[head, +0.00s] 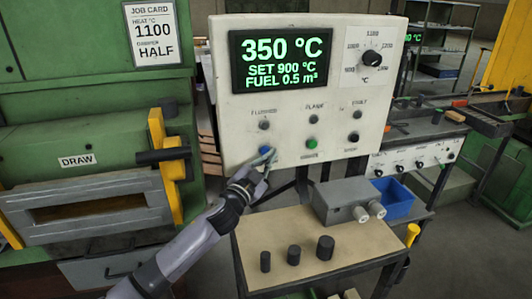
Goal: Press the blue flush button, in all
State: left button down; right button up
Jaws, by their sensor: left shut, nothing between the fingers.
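The blue flush button (264,150) is at the lower left of the pale control panel (235,120), under a dark indicator at the left of the row above. My left gripper (268,158) reaches up to the panel from below. It is shut and empty, with its fingertips right at the blue button and covering part of it. I cannot tell whether they touch it or whether the button is pushed in. A green button (312,144) and a black one (353,137) sit to its right. My right gripper is not in view.
The panel's screen (281,60) reads 350 °C, set 900 °C, fuel 0.5 m³. A dial (371,58) is beside it. Below stands a table (262,227) with black cylinders and a grey box (347,200). The green furnace (60,90) with its draw door is at left.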

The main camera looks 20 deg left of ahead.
pick_arm(q)
jog(key=shift+w+a, duration=0.1)
jog(key=shift+w, duration=0.05)
jog(key=shift+w+a, duration=0.15)
jog(key=shift+w, duration=0.1)
jog(key=shift+w+a, duration=0.25)
jog(key=shift+w, duration=0.05)
dwell(1.0)
dwell(0.4)
jog(key=shift+s+d, duration=0.45)
jog(key=shift+s, duration=0.2)
jog(key=shift+s+d, duration=0.1)
jog(key=s+d, duration=0.1)
jog(key=s+p, duration=0.1)
jog(key=s+d, duration=0.1)
jog(key=s, duration=0.1)
jog(key=shift+d, duration=0.3)
